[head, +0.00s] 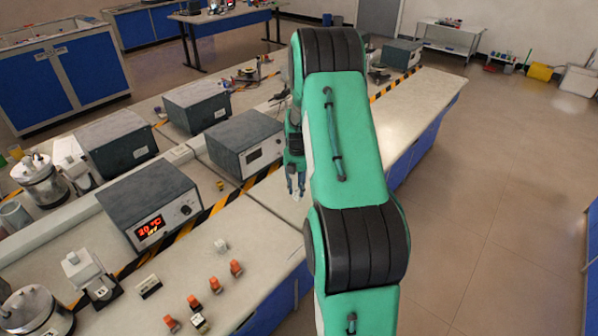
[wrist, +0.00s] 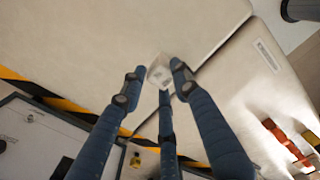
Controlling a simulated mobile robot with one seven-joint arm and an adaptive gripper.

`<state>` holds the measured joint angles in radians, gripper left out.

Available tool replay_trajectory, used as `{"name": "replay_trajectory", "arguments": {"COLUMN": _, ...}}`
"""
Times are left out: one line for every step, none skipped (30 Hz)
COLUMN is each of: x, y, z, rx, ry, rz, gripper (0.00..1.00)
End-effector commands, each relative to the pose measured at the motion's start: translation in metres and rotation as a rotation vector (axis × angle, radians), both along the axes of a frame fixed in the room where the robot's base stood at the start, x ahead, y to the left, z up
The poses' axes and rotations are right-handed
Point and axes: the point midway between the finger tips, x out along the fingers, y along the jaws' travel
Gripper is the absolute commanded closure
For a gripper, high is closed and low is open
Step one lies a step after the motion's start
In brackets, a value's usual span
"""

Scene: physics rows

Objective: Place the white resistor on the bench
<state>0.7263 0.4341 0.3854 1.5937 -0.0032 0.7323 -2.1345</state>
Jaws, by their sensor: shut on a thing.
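The white resistor (wrist: 160,72) is a small whitish block held between the fingertips of my gripper (wrist: 157,76) in the wrist view. The blue-grey fingers are closed around it, and their tips hide part of its sides. In the head view my gripper (head: 296,186) points down over the bench (head: 262,205), beside the seam between two bench sections. The resistor is barely visible there. The pale bench top (wrist: 165,25) lies behind the resistor in the wrist view. I cannot tell how large the gap beneath it is, if any.
Grey instrument boxes (head: 244,143) stand behind a yellow-black striped strip (head: 210,212). A small yellow piece (head: 220,185) lies by the strip. The bench top around my gripper is clear.

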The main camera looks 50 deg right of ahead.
Motion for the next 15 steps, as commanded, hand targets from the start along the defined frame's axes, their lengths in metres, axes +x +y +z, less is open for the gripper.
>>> {"name": "replay_trajectory", "arguments": {"x": 0.007, "y": -0.006, "z": -0.003, "rx": 0.0, "ry": 0.0, "rz": 0.0, "gripper": 0.95}}
{"name": "replay_trajectory", "arguments": {"x": 0.011, "y": -0.009, "z": -0.003, "rx": -0.001, "ry": -0.001, "rz": 0.0, "gripper": 0.95}}
{"name": "replay_trajectory", "arguments": {"x": 0.016, "y": -0.013, "z": -0.004, "rx": 0.0, "ry": 0.0, "rz": 0.0, "gripper": 0.95}}
{"name": "replay_trajectory", "arguments": {"x": 0.019, "y": -0.016, "z": -0.005, "rx": 0.0, "ry": 0.0, "rz": 0.0, "gripper": 0.95}}
{"name": "replay_trajectory", "arguments": {"x": 0.023, "y": -0.02, "z": -0.004, "rx": 0.0, "ry": -0.001, "rz": 0.0, "gripper": 0.95}}
{"name": "replay_trajectory", "arguments": {"x": 0.028, "y": -0.023, "z": -0.005, "rx": 0.0, "ry": -0.001, "rz": 0.0, "gripper": 0.95}}
{"name": "replay_trajectory", "arguments": {"x": 0.032, "y": -0.027, "z": -0.006, "rx": 0.0, "ry": -0.001, "rz": 0.0, "gripper": 0.95}}
{"name": "replay_trajectory", "arguments": {"x": 0.035, "y": -0.03, "z": -0.006, "rx": -0.001, "ry": -0.001, "rz": 0.0, "gripper": 0.95}}
{"name": "replay_trajectory", "arguments": {"x": 0.04, "y": -0.033, "z": -0.007, "rx": 0.0, "ry": 0.0, "rz": 0.0, "gripper": 0.95}}
{"name": "replay_trajectory", "arguments": {"x": 0.044, "y": -0.037, "z": -0.007, "rx": 0.0, "ry": 0.0, "rz": 0.0, "gripper": 0.95}}
{"name": "replay_trajectory", "arguments": {"x": 0.048, "y": -0.04, "z": -0.007, "rx": -0.001, "ry": -0.001, "rz": 0.0, "gripper": 0.95}}
{"name": "replay_trajectory", "arguments": {"x": 0.052, "y": -0.044, "z": -0.008, "rx": -0.001, "ry": -0.001, "rz": 0.0, "gripper": 0.95}}
{"name": "replay_trajectory", "arguments": {"x": 0.056, "y": -0.047, "z": -0.009, "rx": 0.0, "ry": -0.001, "rz": 0.0, "gripper": 0.95}}
{"name": "replay_trajectory", "arguments": {"x": 0.059, "y": -0.049, "z": -0.009, "rx": 0.0, "ry": 0.0, "rz": 0.0, "gripper": 0.95}}
{"name": "replay_trajectory", "arguments": {"x": 0.064, "y": -0.053, "z": -0.01, "rx": 0.0, "ry": -0.001, "rz": 0.0, "gripper": 0.95}}
